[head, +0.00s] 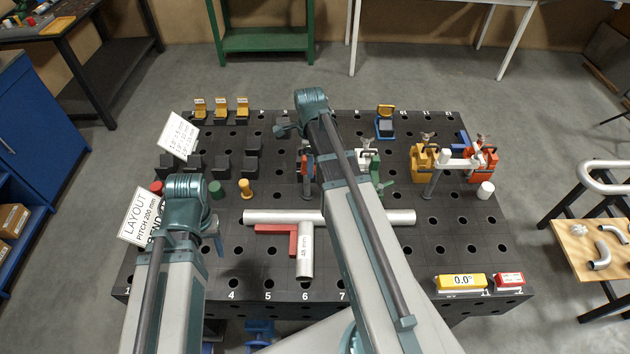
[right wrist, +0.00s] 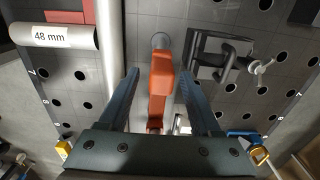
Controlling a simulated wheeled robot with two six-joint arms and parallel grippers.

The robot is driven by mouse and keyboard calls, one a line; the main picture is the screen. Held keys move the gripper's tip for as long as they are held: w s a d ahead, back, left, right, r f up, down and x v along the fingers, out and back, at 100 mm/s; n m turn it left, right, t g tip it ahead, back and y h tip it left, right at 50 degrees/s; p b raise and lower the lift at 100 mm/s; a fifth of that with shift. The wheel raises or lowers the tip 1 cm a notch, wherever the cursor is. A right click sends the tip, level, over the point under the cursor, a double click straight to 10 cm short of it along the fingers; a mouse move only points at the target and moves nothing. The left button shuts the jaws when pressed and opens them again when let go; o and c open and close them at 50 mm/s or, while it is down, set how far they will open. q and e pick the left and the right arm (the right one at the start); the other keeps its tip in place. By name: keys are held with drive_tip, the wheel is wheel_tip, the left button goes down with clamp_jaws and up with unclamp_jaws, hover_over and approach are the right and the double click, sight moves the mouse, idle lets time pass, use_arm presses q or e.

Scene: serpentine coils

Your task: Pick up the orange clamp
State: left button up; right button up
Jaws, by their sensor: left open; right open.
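The orange clamp (right wrist: 160,80) stands upright in the right wrist view, between the two fingers of my right gripper (right wrist: 157,76). The fingers are open, one on each side, with a gap to the clamp. In the head view the orange clamp (head: 308,166) shows as a small patch beside my right arm, which hides most of it and most of the gripper. My left gripper (head: 217,238) is mostly hidden by its own arm at the left of the black table; it is open and apart from the clamp.
A long grey pipe (head: 275,216) and a short pipe labelled 48 mm (head: 305,250) lie in front, by a red angle piece (head: 279,230). A white-and-green clamp (head: 367,160) is right of the orange one. Yellow (head: 424,160) and orange-red (head: 482,160) clamps stand further right.

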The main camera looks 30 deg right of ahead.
wheel_tip(320, 180, down, 2)
drive_tip(key=shift+f+b, duration=0.2)
drive_tip(key=shift+b, duration=0.5)
drive_tip(key=shift+r, duration=0.1)
clamp_jaws()
idle(0.8)
